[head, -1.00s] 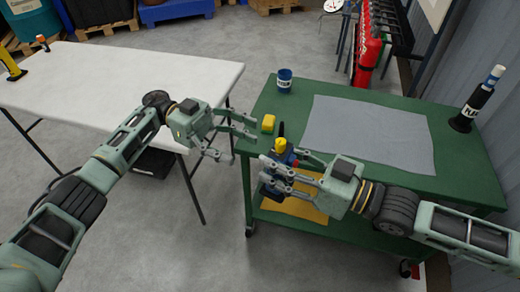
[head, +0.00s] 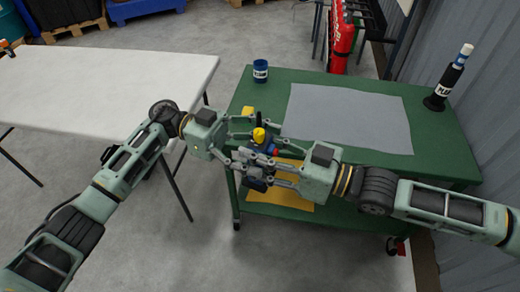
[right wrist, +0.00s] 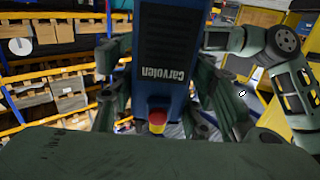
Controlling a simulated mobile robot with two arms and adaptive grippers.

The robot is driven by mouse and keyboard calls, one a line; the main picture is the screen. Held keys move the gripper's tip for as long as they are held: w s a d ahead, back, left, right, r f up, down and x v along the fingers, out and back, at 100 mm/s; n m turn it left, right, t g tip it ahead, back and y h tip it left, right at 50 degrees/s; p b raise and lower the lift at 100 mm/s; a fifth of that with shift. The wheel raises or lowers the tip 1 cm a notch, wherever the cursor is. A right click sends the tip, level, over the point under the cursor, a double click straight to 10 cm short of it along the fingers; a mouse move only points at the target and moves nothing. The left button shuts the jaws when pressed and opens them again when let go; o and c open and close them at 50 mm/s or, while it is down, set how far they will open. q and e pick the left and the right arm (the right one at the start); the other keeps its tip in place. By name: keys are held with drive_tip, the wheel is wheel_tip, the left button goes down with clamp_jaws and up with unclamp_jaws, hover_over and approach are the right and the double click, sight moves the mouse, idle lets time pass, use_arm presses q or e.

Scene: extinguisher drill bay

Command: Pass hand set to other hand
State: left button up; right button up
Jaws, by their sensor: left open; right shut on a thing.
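A white table (head: 110,80) is at left, with a floor gap between.

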use_arm(q)
drive_tip(key=shift+c, duration=0.6)
use_arm(e)
drive_tip(key=shift+r, duration=0.1)
use_arm(q)
drive_tip(key=c, duration=1.5)
drive_tip(key=shift+c, duration=0.2)
use_arm(e)
drive_tip(key=o, duration=1.6)
drive_tip(key=shift+o, duration=0.2)
